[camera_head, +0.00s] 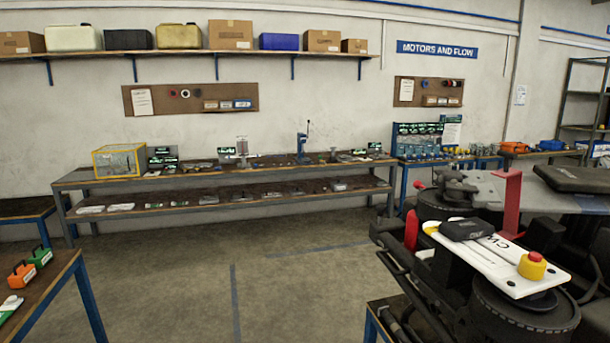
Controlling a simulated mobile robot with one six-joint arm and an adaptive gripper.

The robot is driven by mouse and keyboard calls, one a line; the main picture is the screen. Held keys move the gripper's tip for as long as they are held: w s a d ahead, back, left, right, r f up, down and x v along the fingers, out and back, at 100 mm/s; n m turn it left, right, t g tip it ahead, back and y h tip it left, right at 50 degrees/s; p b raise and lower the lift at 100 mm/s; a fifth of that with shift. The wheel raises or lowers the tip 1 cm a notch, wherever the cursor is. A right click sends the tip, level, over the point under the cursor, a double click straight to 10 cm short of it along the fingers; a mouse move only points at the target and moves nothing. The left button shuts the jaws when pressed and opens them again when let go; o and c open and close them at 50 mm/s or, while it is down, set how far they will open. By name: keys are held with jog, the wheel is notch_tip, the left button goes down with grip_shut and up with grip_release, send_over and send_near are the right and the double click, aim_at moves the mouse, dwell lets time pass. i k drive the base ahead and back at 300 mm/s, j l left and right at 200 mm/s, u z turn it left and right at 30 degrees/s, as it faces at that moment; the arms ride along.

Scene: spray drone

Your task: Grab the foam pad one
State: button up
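I cannot single out a foam pad with certainty in the head view. A dark, flat, pad-like slab (572,178) lies on top of grey equipment at the right edge, but I cannot tell its material. Flat pale items (105,208) lie on the lower shelf of the long workbench (240,178), too small to identify. My gripper is not in view.
Black machinery with a white plate (500,262) and a red-yellow button (532,265) fills the right foreground. A table with orange and green items (22,275) stands at left. A wall shelf (190,52) holds boxes. The concrete floor (290,275) between is clear.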

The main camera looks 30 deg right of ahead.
aim_at(464, 230)
jog(key=z, duration=1.9)
jog(key=i+j+z, duration=0.1)
jog(key=j, duration=0.25)
jog(key=i+j+z, duration=0.1)
jog(key=j, duration=0.25)
jog(key=i+j+z, duration=0.1)
jog(key=i+j, duration=0.15)
jog(key=j, duration=0.1)
